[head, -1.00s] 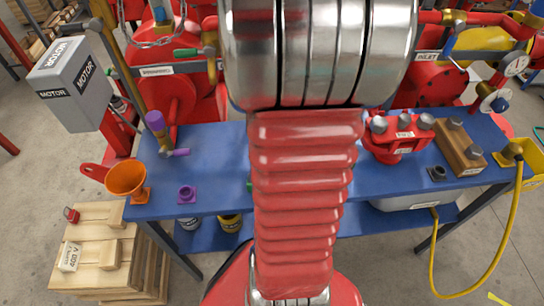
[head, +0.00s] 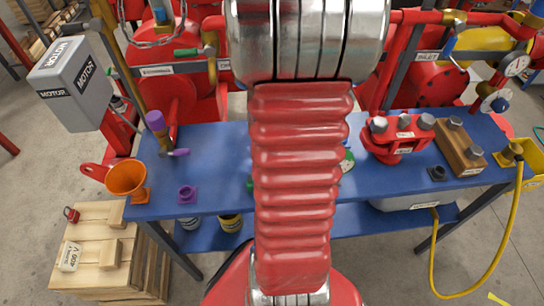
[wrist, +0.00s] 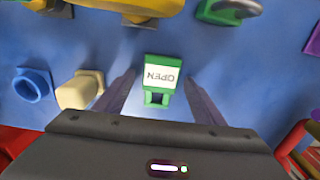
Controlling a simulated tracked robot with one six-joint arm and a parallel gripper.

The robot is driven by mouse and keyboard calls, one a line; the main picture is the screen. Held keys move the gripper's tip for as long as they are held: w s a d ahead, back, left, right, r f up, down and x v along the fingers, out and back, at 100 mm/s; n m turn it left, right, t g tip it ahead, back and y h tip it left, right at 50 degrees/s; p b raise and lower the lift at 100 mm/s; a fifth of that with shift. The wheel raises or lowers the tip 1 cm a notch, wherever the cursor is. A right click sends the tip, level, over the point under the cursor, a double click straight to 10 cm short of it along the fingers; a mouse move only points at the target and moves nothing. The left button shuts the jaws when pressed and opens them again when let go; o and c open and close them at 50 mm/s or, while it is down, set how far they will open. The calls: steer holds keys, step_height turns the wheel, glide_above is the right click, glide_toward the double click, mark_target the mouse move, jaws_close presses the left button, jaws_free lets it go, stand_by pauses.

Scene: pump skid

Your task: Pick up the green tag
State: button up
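The green tag (wrist: 163,97) with a white label reading OPEN shows in the wrist view, over the blue table surface. The label appears upside down. My gripper (wrist: 160,82) is open, with one dark finger to the left of the tag and one to the right. There is a visible gap on both sides, and I cannot tell the height of the fingers over the tag. In the head view my arm hides the gripper, and I cannot make out the tag for certain.
In the wrist view a cream socket (wrist: 80,90) and a blue ring (wrist: 33,85) lie left of the tag. A green piece with a grey loop (wrist: 228,10) is at the top.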

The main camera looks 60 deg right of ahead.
steer(key=c, duration=1)
step_height(320, 180, up, 10)
steer(key=shift+r, duration=0.1)
stand_by(0.7)
